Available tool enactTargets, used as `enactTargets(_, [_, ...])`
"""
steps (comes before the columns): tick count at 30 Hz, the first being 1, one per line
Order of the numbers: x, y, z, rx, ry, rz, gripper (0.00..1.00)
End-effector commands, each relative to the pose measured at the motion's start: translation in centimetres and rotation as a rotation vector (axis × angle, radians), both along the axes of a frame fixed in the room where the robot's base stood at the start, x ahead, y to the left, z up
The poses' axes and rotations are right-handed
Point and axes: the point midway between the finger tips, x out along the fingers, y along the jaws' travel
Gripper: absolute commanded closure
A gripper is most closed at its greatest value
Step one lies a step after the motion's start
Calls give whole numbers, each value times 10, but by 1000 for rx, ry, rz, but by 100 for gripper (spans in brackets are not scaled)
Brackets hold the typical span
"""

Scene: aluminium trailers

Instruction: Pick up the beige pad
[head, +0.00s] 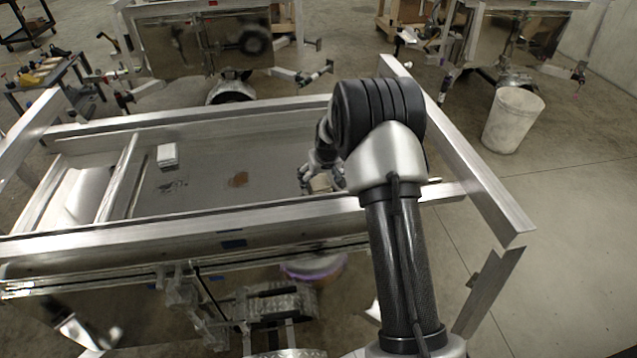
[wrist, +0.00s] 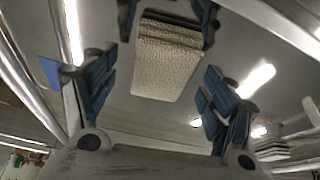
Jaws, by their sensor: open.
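The beige pad (head: 320,183) lies on the trailer floor, by the near rail, partly hidden by my arm and gripper. In the wrist view the pad (wrist: 168,62) is a textured, light block with layered edges at its upper end. My gripper (wrist: 158,80) is open, with its blue-padded fingers spread to the left and right of the pad. I see gaps on both sides, and no finger visibly touches it. In the head view my gripper (head: 322,165) is low at the pad, mostly behind my arm.
Metal rails (head: 180,224) surround the floor. A white bin (head: 513,119) stands outside at the right. The floor between stack and gripper is clear.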

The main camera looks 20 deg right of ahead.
Motion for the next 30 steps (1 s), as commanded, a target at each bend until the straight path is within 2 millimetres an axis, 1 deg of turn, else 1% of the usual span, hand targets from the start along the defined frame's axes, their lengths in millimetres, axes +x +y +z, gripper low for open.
enactTargets(1, [2,0,-5,0,0,0,22])
enactTargets(4, [4,0,-9,0,-1,0,22])
enactTargets(30, [4,0,-13,0,-1,0,22])
